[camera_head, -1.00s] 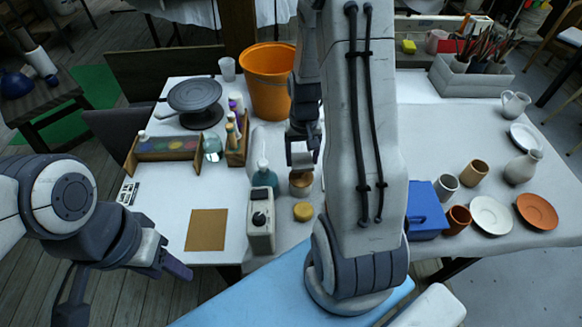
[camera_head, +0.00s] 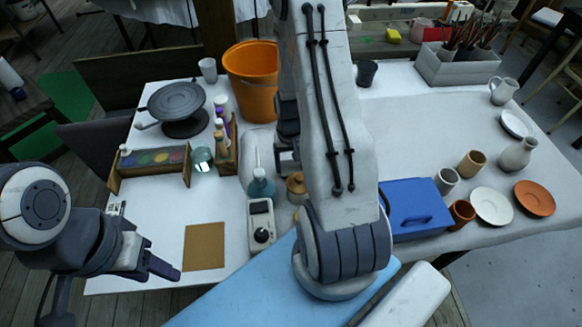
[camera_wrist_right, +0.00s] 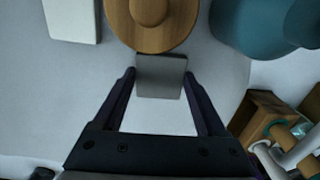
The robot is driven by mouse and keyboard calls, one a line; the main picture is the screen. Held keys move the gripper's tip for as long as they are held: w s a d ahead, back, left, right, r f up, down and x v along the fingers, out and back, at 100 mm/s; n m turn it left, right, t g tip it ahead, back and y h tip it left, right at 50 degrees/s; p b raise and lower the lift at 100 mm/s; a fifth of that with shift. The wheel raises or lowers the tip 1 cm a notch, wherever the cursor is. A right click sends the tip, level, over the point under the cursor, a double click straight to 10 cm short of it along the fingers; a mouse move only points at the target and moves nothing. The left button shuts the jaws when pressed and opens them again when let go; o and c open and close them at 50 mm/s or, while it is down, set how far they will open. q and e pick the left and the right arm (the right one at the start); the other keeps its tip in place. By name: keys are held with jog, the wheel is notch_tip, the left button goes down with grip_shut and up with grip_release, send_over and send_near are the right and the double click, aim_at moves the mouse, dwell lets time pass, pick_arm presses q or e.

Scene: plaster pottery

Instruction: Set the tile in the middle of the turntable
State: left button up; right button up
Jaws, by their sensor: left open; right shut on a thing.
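The turntable (camera_head: 176,104), a dark grey round disc on a base, stands at the back left of the table and looks empty. My right gripper (camera_wrist_right: 162,80) is shut on a small grey square tile (camera_wrist_right: 161,77), held between its fingertips in the right wrist view. In the head view this gripper (camera_head: 286,163) is largely hidden by my right arm, and the tile cannot be made out there. It is to the right of the turntable, near the brown jar. My left gripper (camera_head: 163,267) is open and empty at the table's front left.
A lidded brown jar (camera_head: 296,188), teal bottle (camera_head: 261,184) and white device (camera_head: 261,226) stand near my right gripper. A paint rack (camera_head: 150,166), glass jar (camera_head: 202,160) and orange bucket (camera_head: 250,80) surround the turntable. A tan board (camera_head: 204,246) lies in front. A blue box (camera_head: 414,210) is right.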

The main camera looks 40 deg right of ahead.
jog(key=shift+f, duration=0.85)
jog(key=shift+f, duration=0.2)
jog(key=o, duration=1.4)
jog(key=shift+r, duration=0.1)
jog(key=shift+c, duration=0.2)
